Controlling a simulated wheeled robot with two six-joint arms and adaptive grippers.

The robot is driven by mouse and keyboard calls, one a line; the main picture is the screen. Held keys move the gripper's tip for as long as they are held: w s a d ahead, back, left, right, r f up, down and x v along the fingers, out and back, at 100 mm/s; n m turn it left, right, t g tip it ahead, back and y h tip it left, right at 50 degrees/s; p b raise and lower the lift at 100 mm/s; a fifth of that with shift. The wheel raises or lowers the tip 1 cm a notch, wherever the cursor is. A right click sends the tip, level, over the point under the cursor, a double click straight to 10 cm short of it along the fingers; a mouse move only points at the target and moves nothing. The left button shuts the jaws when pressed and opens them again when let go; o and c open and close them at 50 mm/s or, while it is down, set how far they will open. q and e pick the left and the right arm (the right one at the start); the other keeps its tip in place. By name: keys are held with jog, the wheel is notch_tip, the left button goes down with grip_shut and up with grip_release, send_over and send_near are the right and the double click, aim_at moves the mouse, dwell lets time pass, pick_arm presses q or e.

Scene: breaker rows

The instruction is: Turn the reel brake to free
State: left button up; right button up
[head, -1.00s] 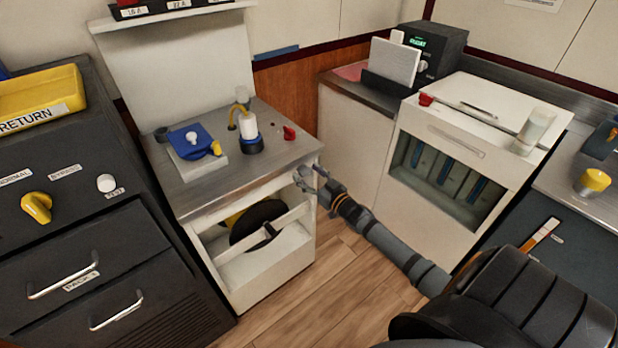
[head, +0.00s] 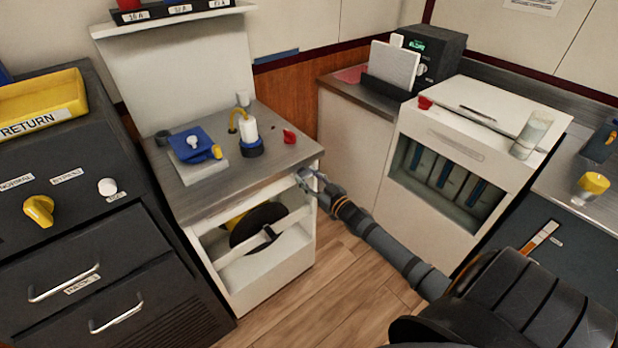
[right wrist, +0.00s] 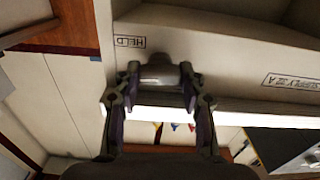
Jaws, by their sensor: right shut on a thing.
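The reel brake (right wrist: 158,72) shows as a grey knob on the front of the white cabinet (head: 265,287). A "HELD" label (right wrist: 130,42) is beside it in the right wrist view. My right gripper (head: 308,178) is at the upper right of the cabinet front. In the right wrist view my right gripper (right wrist: 160,88) has its two fingers on either side of the knob and is shut on it. The fingers hide part of the knob, so its exact setting is unclear. A dark reel (head: 252,232) sits in the cabinet's open bay. My left gripper is not in view.
A second label (right wrist: 291,82), hard to read, is farther right on the cabinet. The cabinet top holds a blue device (head: 190,140), a white bottle (head: 249,130) and a red knob (head: 289,136). A dark drawer unit (head: 60,255) stands left. Wooden floor (head: 345,270) is clear.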

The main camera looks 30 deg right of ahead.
jog(key=n+p, duration=0.1)
jog(key=n, duration=0.2)
jog(key=n+p, duration=0.1)
jog(key=n, duration=0.3)
jog(key=shift+n, duration=0.4)
jog(key=n+p, duration=0.1)
jog(key=n, duration=0.3)
jog(key=shift+f+n, duration=0.1)
jog(key=shift+n, duration=2.4)
jog(key=o, duration=1.1)
jog(key=shift+o, duration=0.2)
